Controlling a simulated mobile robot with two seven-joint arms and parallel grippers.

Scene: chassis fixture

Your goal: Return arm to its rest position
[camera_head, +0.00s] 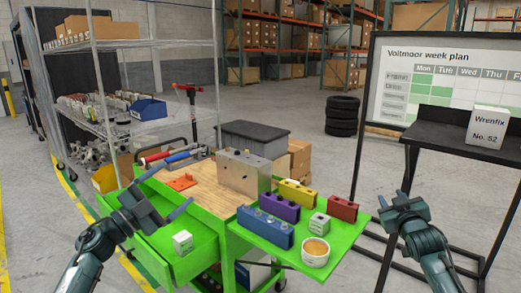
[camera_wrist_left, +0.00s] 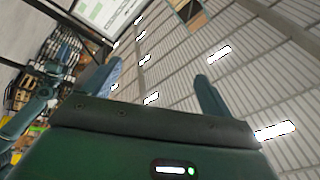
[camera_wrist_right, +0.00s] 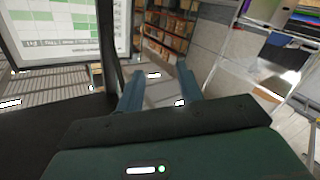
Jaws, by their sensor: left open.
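My left gripper (camera_head: 162,203) is raised at the left, in front of the green cart, with its fingers spread and nothing between them. Its fingers also show wide apart in the left wrist view (camera_wrist_left: 155,80). My right gripper (camera_head: 393,200) is raised at the right, beside the cart's side shelf. In the right wrist view (camera_wrist_right: 160,82) its fingers stand apart with an empty gap, narrower than the left one's.
The green cart (camera_head: 250,240) carries a metal block (camera_head: 243,173), colored blocks and a white cup (camera_head: 315,252). A small white box (camera_head: 183,242) sits in its open drawer. A black stand (camera_head: 460,148) is at the right, a wire shelf (camera_head: 150,125) at the left.

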